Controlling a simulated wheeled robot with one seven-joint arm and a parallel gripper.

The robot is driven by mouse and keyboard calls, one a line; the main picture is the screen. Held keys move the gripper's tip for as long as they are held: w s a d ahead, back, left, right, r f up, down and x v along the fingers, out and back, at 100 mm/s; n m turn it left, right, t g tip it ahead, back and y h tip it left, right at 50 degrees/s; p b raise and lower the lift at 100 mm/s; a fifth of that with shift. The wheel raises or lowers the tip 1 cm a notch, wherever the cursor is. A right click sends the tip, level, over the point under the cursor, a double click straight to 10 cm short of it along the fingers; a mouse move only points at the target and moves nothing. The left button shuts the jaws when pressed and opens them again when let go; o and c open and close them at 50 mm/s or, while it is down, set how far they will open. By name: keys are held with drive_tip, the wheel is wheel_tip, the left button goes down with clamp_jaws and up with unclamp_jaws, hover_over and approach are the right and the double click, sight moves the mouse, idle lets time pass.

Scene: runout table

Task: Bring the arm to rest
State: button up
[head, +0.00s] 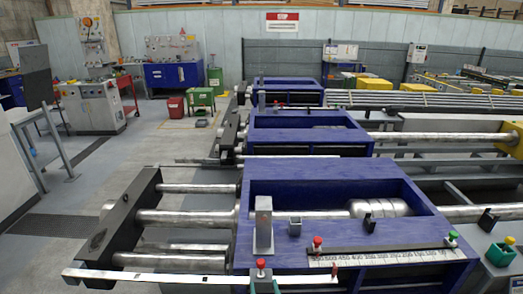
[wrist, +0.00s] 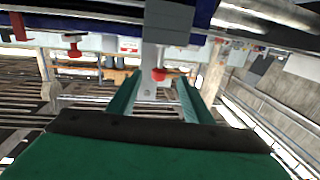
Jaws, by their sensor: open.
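My gripper (wrist: 156,92) shows in the wrist view as two green fingers spread apart, with nothing held between them. In that view, which looks upside down, a red knob (wrist: 158,75) appears between the fingertips. In the head view two green tips, which look like my fingers (head: 263,286), show at the bottom edge, one on either side below a red knob (head: 261,263). I cannot tell whether the fingers touch anything. The rest of my arm is out of the head view.
A blue machine frame (head: 345,175) with steel bars and a grey upright post (head: 263,225) stands close by. A ruler strip (head: 385,257) and another red knob (head: 317,241) lie to the right. A pale rail (head: 150,278) runs left. Open floor (head: 130,150) lies at the back left.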

drive_tip(key=s+f+m+g+h, duration=0.1)
drive_tip(key=s+f, duration=0.2)
drive_tip(key=s, duration=0.7)
drive_tip(key=s+f+m+g+h, duration=0.15)
drive_tip(key=s+f, duration=0.25)
drive_tip(key=s, duration=0.7)
drive_tip(key=s+r, duration=0.3)
drive_tip(key=s, duration=0.6)
drive_tip(key=s+a+r+n, duration=0.1)
drive_tip(key=s+r, duration=0.2)
drive_tip(key=s, duration=0.6)
drive_tip(key=shift+r, duration=0.35)
drive_tip(key=c, duration=0.4)
drive_tip(key=shift+w, duration=0.1)
